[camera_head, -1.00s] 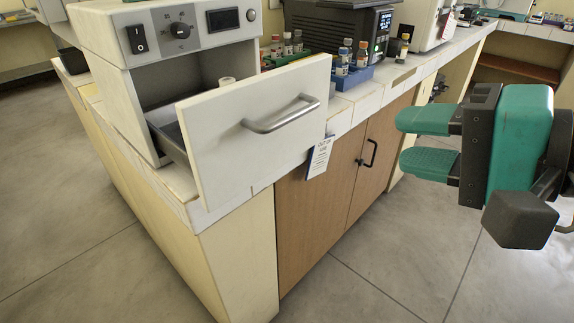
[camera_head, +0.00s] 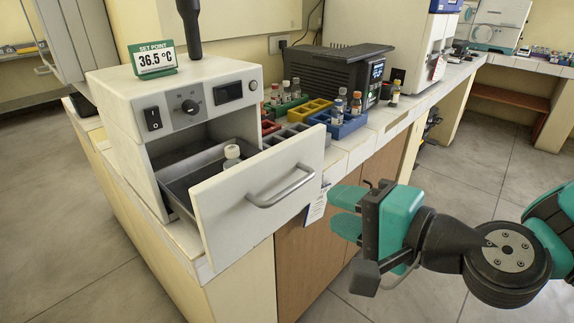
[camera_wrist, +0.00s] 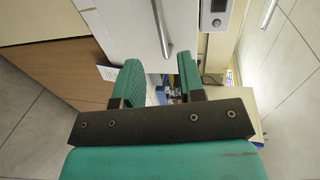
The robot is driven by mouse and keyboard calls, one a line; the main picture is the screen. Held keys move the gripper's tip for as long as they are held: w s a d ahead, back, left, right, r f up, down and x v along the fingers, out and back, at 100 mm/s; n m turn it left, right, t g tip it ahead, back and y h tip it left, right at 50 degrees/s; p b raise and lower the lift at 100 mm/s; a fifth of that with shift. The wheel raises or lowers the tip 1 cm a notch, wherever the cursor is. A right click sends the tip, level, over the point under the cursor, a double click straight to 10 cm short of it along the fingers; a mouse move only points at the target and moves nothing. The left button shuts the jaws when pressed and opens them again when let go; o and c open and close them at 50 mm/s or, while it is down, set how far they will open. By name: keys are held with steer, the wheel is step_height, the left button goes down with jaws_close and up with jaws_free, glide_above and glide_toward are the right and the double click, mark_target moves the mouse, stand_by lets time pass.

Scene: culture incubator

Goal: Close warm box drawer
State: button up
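The warm box (camera_head: 180,105) is a white unit with a switch, a knob and a small display, standing on the bench corner. Its drawer (camera_head: 235,215) is pulled out, with a white front panel and a grey metal bar handle (camera_head: 283,188). A white-capped bottle (camera_head: 232,156) stands inside the drawer. My gripper (camera_head: 340,212) has green fingers, apart and empty, to the right of and a little below the handle. In the wrist view my gripper (camera_wrist: 162,85) is open, with the handle (camera_wrist: 161,28) and the drawer front (camera_wrist: 128,28) beyond the fingertips.
Colored racks with vials (camera_head: 340,118) stand on the bench right of the drawer. A black device (camera_head: 345,72) sits behind them. A set-point sign (camera_head: 152,58) reading 36.5 °C stands on the box. A paper tag (camera_head: 317,205) hangs at the bench edge near my gripper.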

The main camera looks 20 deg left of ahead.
mark_target(291, 191)
steer(key=p+x, duration=0.3)
steer(key=x, duration=0.7)
steer(key=shift+a, duration=0.4)
steer(key=shift+c, duration=0.2)
jaws_close()
